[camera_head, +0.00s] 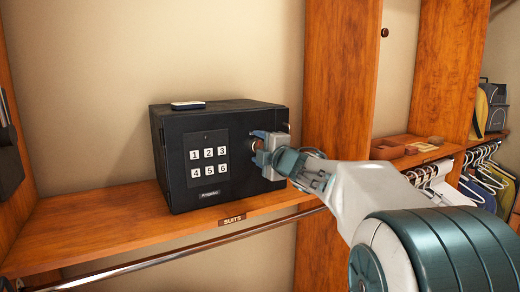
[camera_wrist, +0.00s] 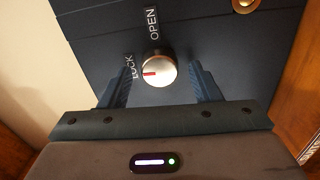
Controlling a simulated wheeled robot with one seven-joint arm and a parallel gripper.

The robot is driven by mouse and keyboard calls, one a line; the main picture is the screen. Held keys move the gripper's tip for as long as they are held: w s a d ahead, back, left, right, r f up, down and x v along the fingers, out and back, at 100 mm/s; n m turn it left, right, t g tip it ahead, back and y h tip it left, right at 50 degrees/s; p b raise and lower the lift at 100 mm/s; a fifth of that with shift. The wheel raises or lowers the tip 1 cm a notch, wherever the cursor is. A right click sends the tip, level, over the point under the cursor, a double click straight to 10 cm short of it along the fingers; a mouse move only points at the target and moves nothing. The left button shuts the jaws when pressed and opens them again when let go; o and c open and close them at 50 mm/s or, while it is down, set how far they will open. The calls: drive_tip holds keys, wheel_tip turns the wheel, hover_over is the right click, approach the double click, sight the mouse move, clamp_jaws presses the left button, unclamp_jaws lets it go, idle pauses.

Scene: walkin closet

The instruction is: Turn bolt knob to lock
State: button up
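The round silver bolt knob (camera_wrist: 158,71) is on the face of the black safe (camera_head: 180,130). Its red mark sits on the left side and points toward the LOCK label (camera_wrist: 130,67). The OPEN label (camera_wrist: 152,22) is above the knob in the wrist view. My gripper (camera_head: 257,142) is at the right part of the safe's front and largely hides the knob in the head view. In the wrist view, its two blue fingers stand on either side of the knob, with visible gaps. The gripper is open and holds nothing.
The safe stands on a wooden shelf (camera_head: 90,215) marked SUITS, with a metal rail (camera_head: 190,248) below. A small flat device (camera_head: 188,105) lies on the safe. A wooden upright (camera_head: 340,80) stands close to its right. The shelf left of the safe is clear.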

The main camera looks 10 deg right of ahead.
drive_tip(key=shift+s, duration=0.1)
drive_tip(key=v, duration=1.3)
drive_tip(key=shift+s, duration=0.3)
drive_tip(key=shift+d, duration=0.15)
drive_tip(key=s+d+f+m+g+h+p, duration=0.2)
drive_tip(key=s+f+m+g+h+p, duration=0.55)
drive_tip(key=s+f+m, duration=0.8)
drive_tip(key=s+a+f+m+g+y, duration=0.2)
drive_tip(key=s+a+f+m+g, duration=0.2)
drive_tip(key=s+a+m+g, duration=0.1)
drive_tip(key=s+a+g, duration=0.1)
drive_tip(key=s+g, duration=0.1)
drive_tip(key=shift+s+p, duration=0.3)
drive_tip(key=shift+f+m, duration=0.15)
drive_tip(key=shift+m, duration=0.1)
